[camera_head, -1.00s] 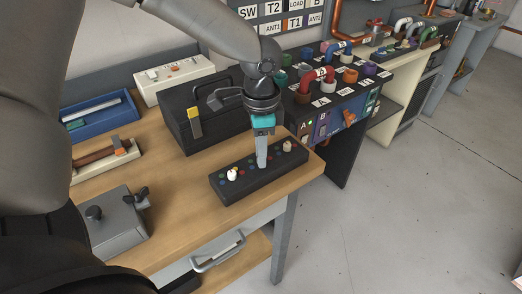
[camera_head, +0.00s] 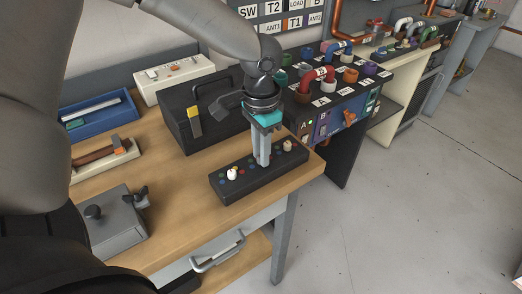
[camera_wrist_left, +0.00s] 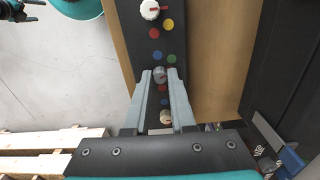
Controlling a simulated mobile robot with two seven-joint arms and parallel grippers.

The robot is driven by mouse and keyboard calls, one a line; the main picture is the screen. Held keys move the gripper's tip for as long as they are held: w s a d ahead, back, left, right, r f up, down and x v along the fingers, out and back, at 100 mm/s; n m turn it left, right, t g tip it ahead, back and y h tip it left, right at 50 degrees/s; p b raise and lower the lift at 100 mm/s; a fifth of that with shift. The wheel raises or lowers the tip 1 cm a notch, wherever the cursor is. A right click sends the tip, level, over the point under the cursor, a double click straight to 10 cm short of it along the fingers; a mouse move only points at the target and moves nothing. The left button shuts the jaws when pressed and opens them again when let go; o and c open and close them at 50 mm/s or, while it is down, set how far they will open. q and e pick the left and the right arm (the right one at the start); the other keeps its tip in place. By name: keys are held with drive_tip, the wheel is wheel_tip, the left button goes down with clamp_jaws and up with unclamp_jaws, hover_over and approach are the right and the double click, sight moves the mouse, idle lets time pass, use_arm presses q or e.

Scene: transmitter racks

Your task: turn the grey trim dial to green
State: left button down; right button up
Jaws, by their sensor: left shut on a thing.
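A black dial box (camera_head: 225,191) lies on the wooden bench near its right front edge. It carries a white dial (camera_head: 232,174), a beige dial (camera_head: 288,145) and coloured dots. My left gripper (camera_head: 262,163) points down at the middle of the box. In the left wrist view its fingertips are shut on the small grey trim dial (camera_wrist_left: 159,75), between the white dial and the beige one. A green dot and a blue dot show beside the grey dial. Its pointer direction is too small to tell. The head view hides this dial behind the fingers. My right gripper is not in view.
A black toolbox (camera_head: 207,115) stands close behind the dial box. A grey box with a knob (camera_head: 112,228) is at the front left. A blue tray (camera_head: 88,118) and a white panel (camera_head: 172,78) lie further back. Bare bench lies left of the dial box.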

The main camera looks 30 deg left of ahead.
use_arm(q)
drive_tip(key=shift+n, duration=2.1)
drive_tip(key=c, duration=0.8)
unclamp_jaws()
drive_tip(key=shift+o, duration=0.2)
wheel_tip(320, 180, up, 15)
drive_tip(key=p, duration=0.3)
drive_tip(key=shift+r, duration=0.15)
